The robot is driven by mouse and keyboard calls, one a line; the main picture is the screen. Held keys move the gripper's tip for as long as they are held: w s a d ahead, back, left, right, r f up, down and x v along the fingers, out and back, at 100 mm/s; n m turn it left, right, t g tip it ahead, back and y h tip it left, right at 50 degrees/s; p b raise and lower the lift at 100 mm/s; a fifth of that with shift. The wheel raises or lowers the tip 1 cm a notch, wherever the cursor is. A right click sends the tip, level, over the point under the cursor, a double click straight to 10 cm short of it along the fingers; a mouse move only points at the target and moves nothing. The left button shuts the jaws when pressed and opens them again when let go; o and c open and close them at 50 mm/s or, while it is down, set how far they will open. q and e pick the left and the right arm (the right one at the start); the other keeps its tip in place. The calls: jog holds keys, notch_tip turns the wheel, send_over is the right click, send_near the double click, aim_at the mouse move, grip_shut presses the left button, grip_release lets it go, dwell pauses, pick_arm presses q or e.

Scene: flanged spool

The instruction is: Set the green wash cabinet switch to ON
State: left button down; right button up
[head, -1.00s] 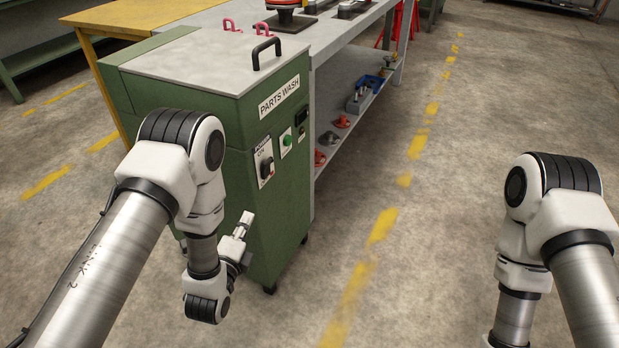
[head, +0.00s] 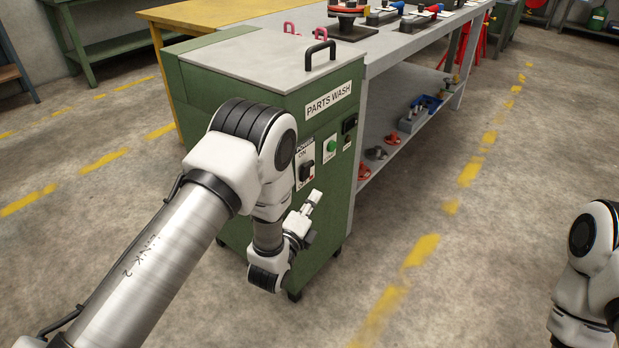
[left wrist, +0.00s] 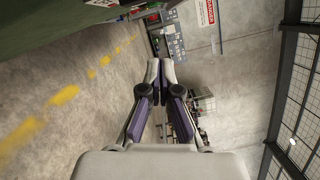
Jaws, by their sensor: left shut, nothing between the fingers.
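The green wash cabinet (head: 318,240) stands left of centre in the head view, with a grey lid and a PARTS WASH label. Its power switch (head: 305,172) is a dark handle on a white plate marked ON at the top; my left arm partly covers the plate, and I cannot tell the handle's setting for sure. My left gripper (head: 314,199) is shut and empty, just in front of the cabinet face and a little below the switch, apart from it as far as I see. In the left wrist view its fingers (left wrist: 160,68) are together. My right gripper is out of view.
A green button (head: 331,146) and a black rocker (head: 349,123) sit right of the switch. A black handle (head: 320,55) rises from the lid. A grey workbench (head: 410,45) with a lower shelf adjoins behind. The floor right of the cabinet is clear.

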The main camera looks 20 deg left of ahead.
aim_at(308, 174)
pick_arm(q)
jog(key=w+a, duration=0.1)
jog(key=w, duration=0.1)
jog(key=w+a+r, duration=0.1)
jog(key=w, duration=0.1)
jog(key=w+a+b, duration=0.1)
jog(key=w, duration=0.1)
jog(key=shift+w+r, duration=0.15)
jog(key=shift+r, duration=0.15)
jog(key=shift+a+r+p, duration=0.2)
jog(key=shift+p, duration=0.1)
jog(key=shift+w+a+n, duration=0.15)
jog(key=shift+n, duration=0.45)
